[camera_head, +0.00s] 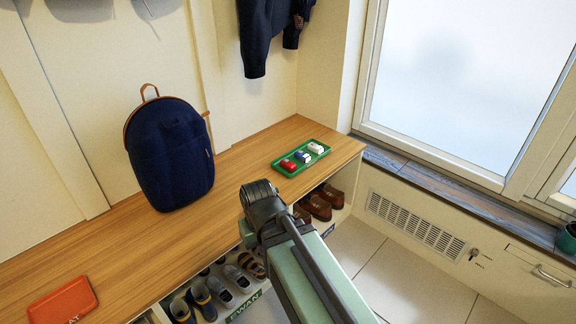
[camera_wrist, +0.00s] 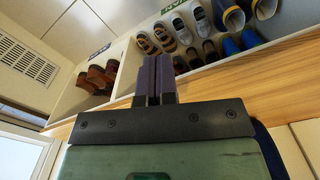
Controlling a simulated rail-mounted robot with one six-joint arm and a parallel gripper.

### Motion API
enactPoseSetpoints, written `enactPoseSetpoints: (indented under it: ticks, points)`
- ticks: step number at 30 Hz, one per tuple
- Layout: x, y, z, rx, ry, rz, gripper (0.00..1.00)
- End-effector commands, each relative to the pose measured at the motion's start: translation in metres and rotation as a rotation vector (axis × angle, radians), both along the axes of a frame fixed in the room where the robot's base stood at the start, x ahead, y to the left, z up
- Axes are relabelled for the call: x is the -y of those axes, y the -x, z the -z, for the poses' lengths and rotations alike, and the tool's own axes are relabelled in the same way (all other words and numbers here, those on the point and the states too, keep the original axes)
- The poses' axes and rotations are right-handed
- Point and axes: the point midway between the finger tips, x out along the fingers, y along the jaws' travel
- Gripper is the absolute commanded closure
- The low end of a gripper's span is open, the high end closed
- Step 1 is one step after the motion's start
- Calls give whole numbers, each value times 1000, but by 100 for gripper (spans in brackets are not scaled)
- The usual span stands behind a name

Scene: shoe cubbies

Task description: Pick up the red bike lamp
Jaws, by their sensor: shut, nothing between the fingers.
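The red bike lamp (camera_head: 288,165) lies at the near-left end of a green tray (camera_head: 276,170) on the wooden bench top. A blue and white item (camera_head: 303,157) and a white item with some red (camera_head: 316,148) lie beside it in the same tray. In the wrist view my gripper (camera_wrist: 155,66) shows two dark fingers pressed together with nothing between them. It points toward the shoe cubbies under the bench. In the head view my arm reaches up from the bottom, below and left of the tray, and the fingertips cannot be made out there. The lamp is not in the wrist view.
A navy backpack (camera_head: 170,155) stands on the bench (camera_head: 120,262) left of the tray. A red-orange case (camera_head: 62,302) lies at the near left. Shoes fill the cubbies below, including brown ones (camera_head: 317,206). A dark jacket (camera_head: 265,32) hangs above. Bench top between backpack and tray is clear.

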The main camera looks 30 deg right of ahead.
Motion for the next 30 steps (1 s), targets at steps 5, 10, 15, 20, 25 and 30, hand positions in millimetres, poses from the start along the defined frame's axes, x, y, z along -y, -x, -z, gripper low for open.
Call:
enactPoseSetpoints:
  ticks: [5, 10, 15, 20, 25, 30]
  points:
    - [0, 0, 0, 0, 0, 0, 100]
    - [0, 0, 0, 0, 0, 0, 100]
    - [0, 0, 0, 0, 0, 0, 92]
    - [0, 0, 0, 0, 0, 0, 68]
    - [0, 0, 0, 0, 0, 0, 42]
    - [0, 0, 0, 0, 0, 0, 34]
